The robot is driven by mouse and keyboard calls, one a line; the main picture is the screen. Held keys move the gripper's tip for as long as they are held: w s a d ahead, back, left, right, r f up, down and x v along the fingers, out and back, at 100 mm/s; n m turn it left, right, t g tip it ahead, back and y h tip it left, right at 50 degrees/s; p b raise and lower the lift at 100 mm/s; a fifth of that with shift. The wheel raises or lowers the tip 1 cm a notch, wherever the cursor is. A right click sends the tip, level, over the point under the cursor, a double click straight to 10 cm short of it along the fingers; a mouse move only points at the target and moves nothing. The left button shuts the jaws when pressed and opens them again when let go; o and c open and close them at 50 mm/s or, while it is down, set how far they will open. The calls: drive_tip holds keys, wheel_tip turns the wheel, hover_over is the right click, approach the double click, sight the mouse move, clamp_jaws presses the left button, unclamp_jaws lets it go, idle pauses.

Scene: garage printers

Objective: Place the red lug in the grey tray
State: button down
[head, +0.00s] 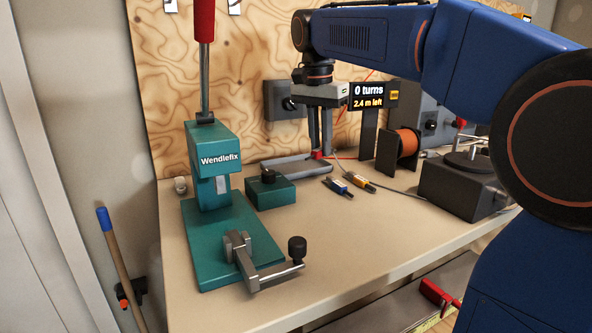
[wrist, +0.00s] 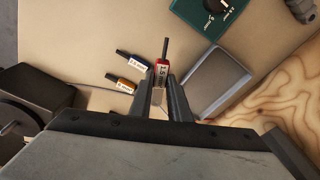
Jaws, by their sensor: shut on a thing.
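The red lug (wrist: 161,70), with a white label and a dark pin, is held between the fingertips of my gripper (wrist: 168,98) in the wrist view. In the head view my gripper (head: 320,142) points down at the back of the bench, with a bit of the red lug (head: 318,155) showing at its tips. The grey tray (head: 287,168) lies just left of it there. In the wrist view the tray (wrist: 216,83) is right of the lug, and the lug does not overlap its inside. The height of the lug above the bench is hard to tell.
A blue lug (head: 337,186) and an orange lug (head: 359,181) lie on the bench beside my gripper. A small green block (head: 270,191) and the teal Wendlefix press (head: 214,165) stand left. An orange wire spool (head: 408,143) stands right.

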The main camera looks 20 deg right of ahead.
hover_over(297, 169)
drive_tip(key=s, duration=0.2)
wheel_tip(297, 169, down, 6)
drive_tip(key=shift+f, duration=0.1)
drive_tip(key=shift+w+a+f, duration=0.2)
drive_tip(key=shift+w+f, duration=0.8)
drive_tip(key=shift+w, duration=0.1)
drive_tip(key=c, duration=2.1)
unclamp_jaws()
drive_tip(key=shift+f, duration=0.1)
drive_tip(key=o, duration=0.4)
drive_tip(key=shift+o, duration=0.2)
